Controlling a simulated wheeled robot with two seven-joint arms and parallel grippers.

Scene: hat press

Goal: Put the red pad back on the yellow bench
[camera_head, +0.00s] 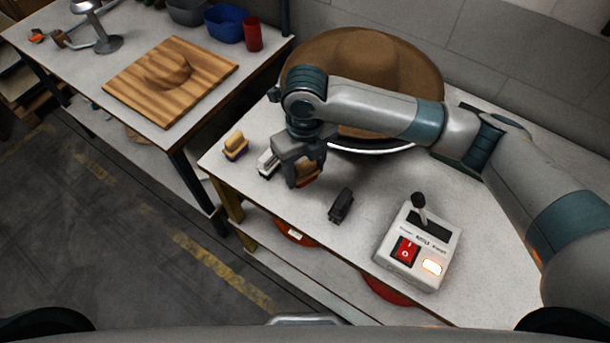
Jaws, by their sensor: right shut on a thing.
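The red pad (308,180), with a tan wooden top, shows between and behind the fingers of my right gripper (299,183). My right gripper is shut on it, and the fingers hide much of the pad. It is over the white top of the yellow-legged bench (375,187), near the front left part. I cannot tell whether the pad touches the bench top. My left gripper is not in view.
A control box (417,245) stands at front right, a large brown hat (365,60) behind. Another table (75,65) stands left across a gap.

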